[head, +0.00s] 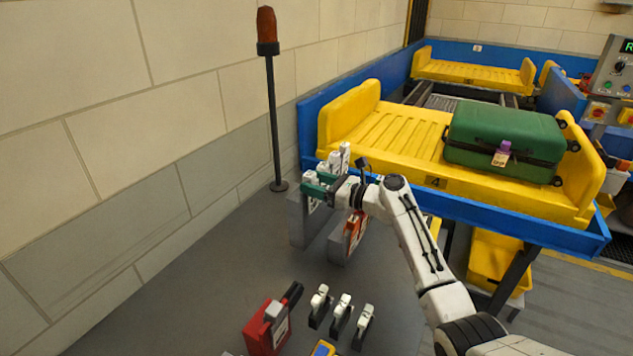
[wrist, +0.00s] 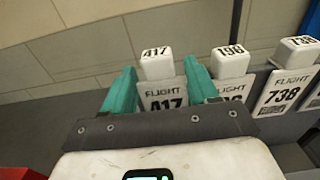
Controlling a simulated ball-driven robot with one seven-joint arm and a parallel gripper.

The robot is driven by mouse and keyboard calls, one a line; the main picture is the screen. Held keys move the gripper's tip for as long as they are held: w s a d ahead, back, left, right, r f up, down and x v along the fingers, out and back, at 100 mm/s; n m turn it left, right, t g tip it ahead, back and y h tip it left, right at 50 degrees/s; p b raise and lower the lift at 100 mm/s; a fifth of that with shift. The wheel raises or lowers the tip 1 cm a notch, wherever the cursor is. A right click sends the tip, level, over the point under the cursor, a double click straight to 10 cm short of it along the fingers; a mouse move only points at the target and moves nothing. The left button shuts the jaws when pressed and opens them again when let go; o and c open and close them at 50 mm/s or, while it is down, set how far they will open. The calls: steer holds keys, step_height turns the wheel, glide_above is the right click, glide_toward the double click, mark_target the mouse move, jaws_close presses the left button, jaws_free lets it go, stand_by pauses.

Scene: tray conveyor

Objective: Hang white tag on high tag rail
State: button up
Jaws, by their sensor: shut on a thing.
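A white tag marked FLIGHT 417 (wrist: 163,98) stands between the teal fingers of my gripper (wrist: 160,85) in the wrist view, and they are shut on it. Two more white tags, marked 196 (wrist: 230,63) and 738 (wrist: 289,82), stand in a row to its right. In the head view my gripper (head: 318,189) is at a grey stand (head: 300,225) beside the conveyor, where white tags (head: 335,162) show. This stand looks like the high tag rail. I cannot tell whether the held tag rests on it.
A lower grey stand (head: 337,248) carries an orange-red tag (head: 354,230). The yellow conveyor tray (head: 400,130) holds a green suitcase (head: 505,132). A pole with a red lamp (head: 267,25) stands by the wall. A red device (head: 262,335) and white-topped pieces (head: 343,304) are in front.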

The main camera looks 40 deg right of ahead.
steer(key=shift+f, duration=0.4)
